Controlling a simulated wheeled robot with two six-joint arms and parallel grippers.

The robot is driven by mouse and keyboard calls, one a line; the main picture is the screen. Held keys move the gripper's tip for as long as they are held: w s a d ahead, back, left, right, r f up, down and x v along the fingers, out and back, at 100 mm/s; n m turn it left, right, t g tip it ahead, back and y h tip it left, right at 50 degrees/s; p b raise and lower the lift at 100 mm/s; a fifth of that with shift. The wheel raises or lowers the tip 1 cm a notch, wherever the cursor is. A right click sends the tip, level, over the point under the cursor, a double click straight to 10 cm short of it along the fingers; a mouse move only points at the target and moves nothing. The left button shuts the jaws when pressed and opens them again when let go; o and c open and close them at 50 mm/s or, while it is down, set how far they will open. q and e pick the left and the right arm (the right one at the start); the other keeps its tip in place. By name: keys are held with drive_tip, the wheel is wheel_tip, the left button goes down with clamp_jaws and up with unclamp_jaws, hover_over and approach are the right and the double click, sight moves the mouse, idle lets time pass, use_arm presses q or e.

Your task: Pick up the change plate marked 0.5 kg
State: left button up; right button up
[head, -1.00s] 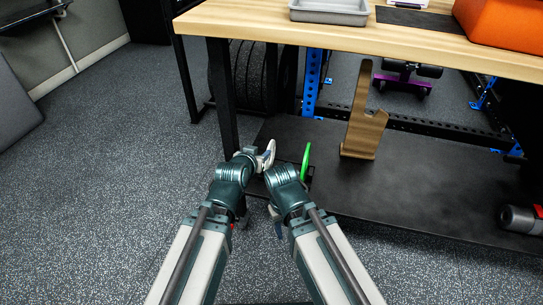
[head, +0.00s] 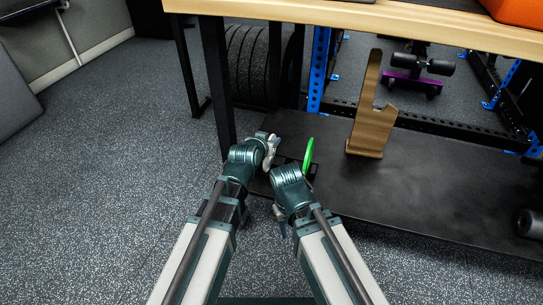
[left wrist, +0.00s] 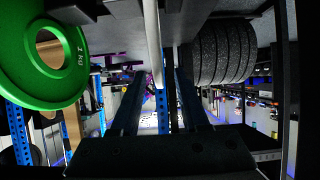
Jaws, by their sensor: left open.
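A pale disc, seen edge-on, shows as a thin upright strip (left wrist: 152,40) in the left wrist view. Its marking cannot be read. In the head view a pale disc-like edge (head: 269,152) shows at the end of my left arm. My left gripper (left wrist: 157,88) is open, and the pale strip stands between its dark fingers in the picture; I cannot tell whether they touch it. A green plate (left wrist: 48,50) marked 1 kg is at the upper left, also in the head view (head: 308,155). My right gripper (head: 281,220) is mostly hidden and its jaws are unclear.
A wooden tabletop (head: 400,22) overhangs the black lower shelf (head: 420,190). A table leg (head: 217,85) stands just beyond my left arm. A wooden stand (head: 370,125) is right of the green plate. Tyres (head: 250,65) stand behind. Floor at left is clear.

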use_arm(q)
drive_tip(key=shift+w+f, duration=0.1)
drive_tip(key=shift+w, duration=0.05)
drive_tip(key=shift+c, duration=0.3)
clamp_jaws()
idle(1.1)
